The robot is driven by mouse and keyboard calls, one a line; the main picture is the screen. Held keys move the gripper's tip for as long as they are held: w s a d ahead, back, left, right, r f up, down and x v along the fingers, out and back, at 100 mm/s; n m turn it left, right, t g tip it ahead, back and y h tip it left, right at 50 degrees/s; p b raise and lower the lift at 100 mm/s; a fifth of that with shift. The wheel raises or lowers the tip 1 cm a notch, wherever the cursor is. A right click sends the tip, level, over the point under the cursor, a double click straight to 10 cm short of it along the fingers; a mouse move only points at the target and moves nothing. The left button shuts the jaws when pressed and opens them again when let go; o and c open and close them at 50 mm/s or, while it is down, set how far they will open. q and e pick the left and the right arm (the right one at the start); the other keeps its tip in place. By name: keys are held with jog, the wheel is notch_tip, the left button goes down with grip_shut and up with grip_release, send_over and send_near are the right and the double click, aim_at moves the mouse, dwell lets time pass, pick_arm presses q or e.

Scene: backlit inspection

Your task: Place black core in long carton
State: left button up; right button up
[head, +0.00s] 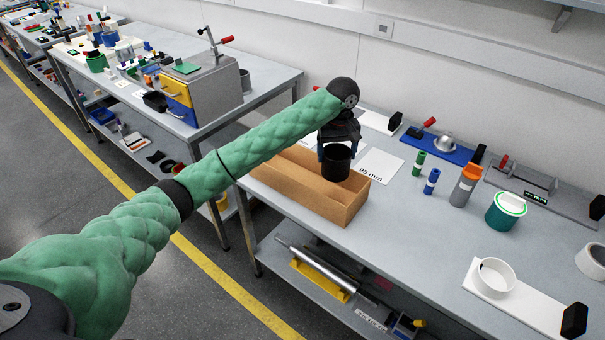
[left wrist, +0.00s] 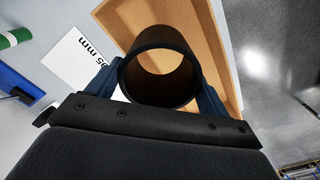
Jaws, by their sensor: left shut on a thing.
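The black core (head: 336,163) is a short hollow black tube. My left gripper (head: 337,152) is shut on it and holds it upright over the right half of the long carton (head: 345,209). In the left wrist view the black core (left wrist: 159,68) sits between the two fingers of my left gripper (left wrist: 160,88), and its open bore shows cardboard beyond. The long carton (left wrist: 216,50) is an open brown box on the table, with no lid over the part that shows. My arm hides the carton's left part in the head view. My right gripper is not in view.
A white sheet marked 95 mm (head: 379,166) lies beside the carton. Green (head: 419,163) and blue (head: 431,181) cylinders, an orange-capped grey bottle (head: 466,186) and a green tub (head: 506,210) stand to the right. A white ring (head: 494,278) sits on a white board (head: 530,305) at the front right.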

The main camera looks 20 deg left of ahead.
pick_arm(q)
jog(key=shift+w+a+f+p, duration=0.2)
jog(key=shift+a+f+p, duration=0.65)
jog(key=shift+a+f, duration=0.8)
jog(key=shift+w+a+f+p, duration=0.25)
jog(key=shift+a+f+p, duration=0.65)
jog(key=shift+a+f, duration=0.8)
jog(key=shift+w+a+f+p, duration=0.2)
jog(key=shift+a+f+p, duration=0.65)
jog(key=shift+a+f, duration=0.8)
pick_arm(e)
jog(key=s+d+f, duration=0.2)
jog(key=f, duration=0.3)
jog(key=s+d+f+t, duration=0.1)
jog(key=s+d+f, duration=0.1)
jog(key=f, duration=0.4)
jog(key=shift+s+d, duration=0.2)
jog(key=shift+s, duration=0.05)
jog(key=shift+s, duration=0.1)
pick_arm(q)
jog(key=o, duration=0.8)
jog(key=shift+f, duration=0.1)
jog(key=shift+c, duration=0.2)
jog(key=o, duration=0.3)
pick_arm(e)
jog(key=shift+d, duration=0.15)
